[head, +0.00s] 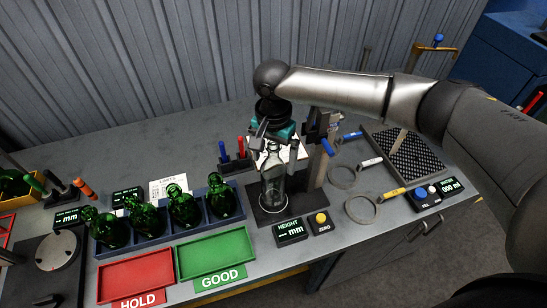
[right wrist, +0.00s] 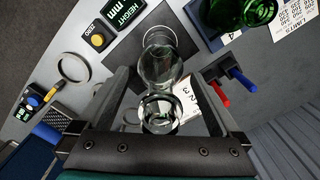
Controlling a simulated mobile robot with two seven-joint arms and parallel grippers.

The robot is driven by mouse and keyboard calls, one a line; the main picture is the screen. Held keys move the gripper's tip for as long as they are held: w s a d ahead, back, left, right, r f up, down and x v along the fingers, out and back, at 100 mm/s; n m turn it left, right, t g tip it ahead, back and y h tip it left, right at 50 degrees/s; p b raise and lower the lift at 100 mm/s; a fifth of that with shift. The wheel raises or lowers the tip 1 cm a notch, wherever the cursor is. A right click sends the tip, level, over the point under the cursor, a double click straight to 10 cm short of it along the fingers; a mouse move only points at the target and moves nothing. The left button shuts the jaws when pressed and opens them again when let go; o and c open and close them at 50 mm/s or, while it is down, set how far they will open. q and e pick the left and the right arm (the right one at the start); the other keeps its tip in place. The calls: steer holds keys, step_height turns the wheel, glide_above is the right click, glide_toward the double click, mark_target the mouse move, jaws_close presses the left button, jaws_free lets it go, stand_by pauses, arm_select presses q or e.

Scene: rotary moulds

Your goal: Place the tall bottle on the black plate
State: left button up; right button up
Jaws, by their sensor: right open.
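The tall clear glass bottle (head: 273,185) stands upright on the black plate (head: 309,201) of the height gauge. It also shows in the right wrist view (right wrist: 160,65), seen from above. The plate also appears there as a dark square (right wrist: 122,55). My right gripper (head: 277,150) is above the plate at the bottle's neck. In the right wrist view its open fingers (right wrist: 163,95) lie on either side of the neck, with gaps visible. My left gripper does not show.
A blue rack (head: 165,234) holds several green bottles. Red HOLD (head: 137,277) and green GOOD (head: 215,255) trays lie in front, both empty. The gauge column (head: 318,160) stands just right of the bottle. Ring gauges (head: 361,209) lie farther right. HEIGHT display (head: 290,232) sits in front.

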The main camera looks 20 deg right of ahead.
step_height(320, 180, up, 12)
steer(key=shift+f, duration=0.15)
